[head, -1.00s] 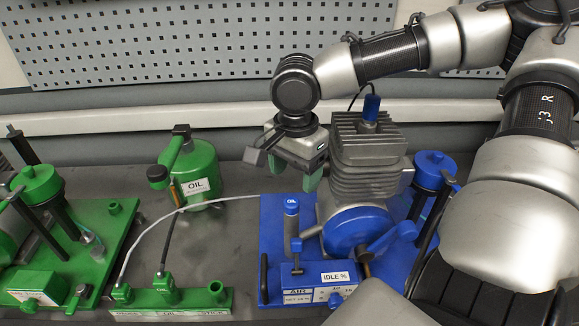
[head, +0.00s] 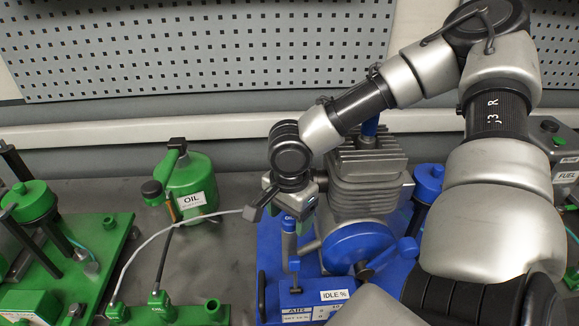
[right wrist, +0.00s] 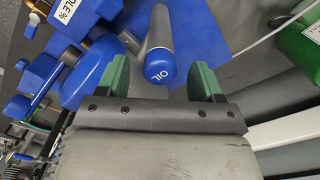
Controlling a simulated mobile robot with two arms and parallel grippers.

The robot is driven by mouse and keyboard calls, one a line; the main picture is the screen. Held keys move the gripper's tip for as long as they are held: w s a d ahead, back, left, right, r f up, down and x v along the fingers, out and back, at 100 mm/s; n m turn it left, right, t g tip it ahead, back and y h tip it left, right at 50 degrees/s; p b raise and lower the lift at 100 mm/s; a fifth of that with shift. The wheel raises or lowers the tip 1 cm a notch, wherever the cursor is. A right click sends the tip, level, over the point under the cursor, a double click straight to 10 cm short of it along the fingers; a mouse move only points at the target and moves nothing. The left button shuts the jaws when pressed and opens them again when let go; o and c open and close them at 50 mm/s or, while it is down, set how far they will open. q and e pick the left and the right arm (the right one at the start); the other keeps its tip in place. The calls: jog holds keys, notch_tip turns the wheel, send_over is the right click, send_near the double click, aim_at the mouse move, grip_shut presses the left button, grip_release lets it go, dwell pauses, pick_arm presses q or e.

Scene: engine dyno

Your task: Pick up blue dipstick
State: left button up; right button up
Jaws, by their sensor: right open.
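The blue dipstick's round cap, marked OIL (head: 289,221), sits at the top of a grey tube on the blue engine stand (head: 262,238). In the right wrist view the cap (right wrist: 160,66) lies between the two green fingers, with a gap on each side. My right gripper (right wrist: 162,74) is open and empty at the cap. In the head view my right gripper (head: 288,207) is just above the dipstick, and its fingers are mostly hidden. My left gripper is not in view.
The grey finned engine (head: 365,185) stands right beside the gripper, with a blue flywheel cover (head: 355,243) in front. A green OIL can (head: 190,187) stands to the left. A white hose (head: 165,230) ends near the gripper. Bare bench lies between the green and blue stands.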

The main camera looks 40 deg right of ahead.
jog(key=shift+f, duration=0.5)
jog(key=c, duration=1)
jog(key=shift+r, duration=0.15)
notch_tip(320, 180, up, 10)
jog(key=shift+f, duration=0.1)
